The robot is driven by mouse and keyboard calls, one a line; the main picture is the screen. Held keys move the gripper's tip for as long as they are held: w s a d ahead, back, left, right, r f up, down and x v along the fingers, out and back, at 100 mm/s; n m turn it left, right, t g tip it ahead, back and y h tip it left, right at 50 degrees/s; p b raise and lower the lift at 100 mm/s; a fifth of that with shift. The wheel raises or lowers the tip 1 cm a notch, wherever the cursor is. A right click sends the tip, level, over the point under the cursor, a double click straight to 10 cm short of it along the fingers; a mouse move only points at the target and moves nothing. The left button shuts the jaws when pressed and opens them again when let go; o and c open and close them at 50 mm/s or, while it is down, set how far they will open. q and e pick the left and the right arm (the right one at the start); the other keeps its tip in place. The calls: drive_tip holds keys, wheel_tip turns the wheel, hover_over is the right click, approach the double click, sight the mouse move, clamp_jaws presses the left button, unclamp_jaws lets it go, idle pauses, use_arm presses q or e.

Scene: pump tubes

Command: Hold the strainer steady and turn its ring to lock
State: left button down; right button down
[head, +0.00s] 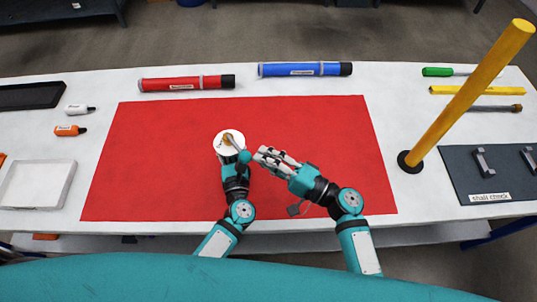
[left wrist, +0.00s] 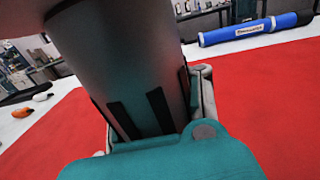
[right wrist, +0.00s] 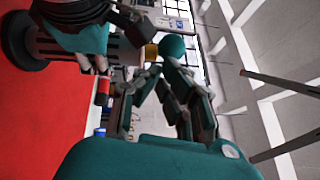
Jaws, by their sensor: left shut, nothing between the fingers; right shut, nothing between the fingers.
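The strainer (head: 222,149) stands on the red mat, seen from above as a white round top with a small orange-brown part on it. In the left wrist view its grey, dark-slotted body (left wrist: 120,60) leans large across the picture. My left gripper (head: 236,161) is at its near side; its fingers are shut and partly hidden by the body. A teal ball (head: 244,157) sits beside the strainer and shows in the right wrist view (right wrist: 172,47). My right gripper (head: 260,153) is shut and empty, just right of the ball. I cannot tell whether they touch.
A red tube (head: 185,83) and a blue tube (head: 305,69) lie behind the mat (head: 330,130). A yellow pole (head: 460,100) rises at right beside a dark chock mat (head: 470,165). A white tray (head: 37,184) lies at left. The mat's right part is clear.

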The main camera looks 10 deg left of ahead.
drive_tip(key=shift+s+a+r, duration=0.1)
drive_tip(key=shift+s+a, duration=0.25)
drive_tip(key=shift+s, duration=0.05)
use_arm(q)
drive_tip(key=shift+d, duration=0.1)
use_arm(e)
drive_tip(key=w+v, duration=0.1)
drive_tip(key=v, duration=1.2)
drive_tip(key=shift+w+d+f, duration=0.25)
drive_tip(key=shift+w+d, duration=0.1)
drive_tip(key=shift+d, duration=0.1)
use_arm(q)
drive_tip(key=c, duration=2.1)
unclamp_jaws()
drive_tip(key=o, duration=1.2)
drive_tip(key=shift+c, duration=0.2)
